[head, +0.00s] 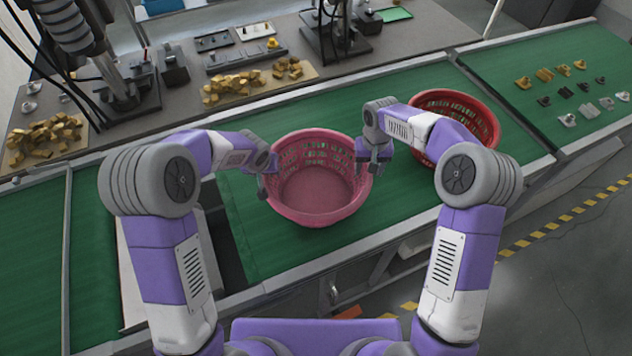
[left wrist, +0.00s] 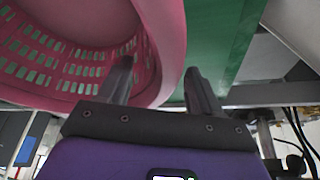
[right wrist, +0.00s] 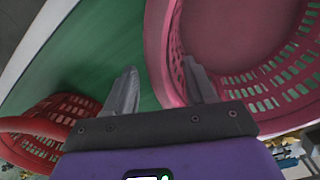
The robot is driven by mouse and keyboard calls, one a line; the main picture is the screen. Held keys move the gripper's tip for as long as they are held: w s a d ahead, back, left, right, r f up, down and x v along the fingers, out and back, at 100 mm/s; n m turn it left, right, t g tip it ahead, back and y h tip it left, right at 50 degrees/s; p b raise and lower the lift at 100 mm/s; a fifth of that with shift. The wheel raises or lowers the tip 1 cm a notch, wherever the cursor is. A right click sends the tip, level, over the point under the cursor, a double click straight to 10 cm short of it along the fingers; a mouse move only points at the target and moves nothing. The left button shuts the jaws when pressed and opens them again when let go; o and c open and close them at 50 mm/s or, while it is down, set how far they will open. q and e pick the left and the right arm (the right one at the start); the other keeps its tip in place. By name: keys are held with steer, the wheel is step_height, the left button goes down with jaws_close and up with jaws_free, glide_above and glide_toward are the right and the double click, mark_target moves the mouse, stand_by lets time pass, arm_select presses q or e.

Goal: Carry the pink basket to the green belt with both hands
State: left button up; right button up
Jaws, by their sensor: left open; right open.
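The pink basket (head: 318,218) stands upright and looks empty on the green belt (head: 412,205) in front of me. My left gripper (head: 265,188) is at its left rim. In the left wrist view the open fingers straddle the pink wall (left wrist: 166,30), one inside and one outside. My right gripper (head: 374,170) is at the right rim. In the right wrist view its open fingers stand on either side of the pink wall (right wrist: 156,45). Neither gripper is closed on the rim.
A red basket (head: 488,118) stands on the belt just right of my right arm. Another green belt section (head: 590,55) at the right holds small parts in rows. Brown pieces (head: 240,85) and equipment stand on the grey bench behind. A green belt section (head: 30,230) at the left is bare.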

arm_select(q)
steer(key=c, duration=0.8)
arm_select(e)
steer(key=c, duration=0.9)
arm_select(q)
jaws_close()
arm_select(e)
jaws_close()
arm_select(q)
steer(key=shift+r, duration=0.1)
arm_select(e)
steer(key=shift+r, duration=0.15)
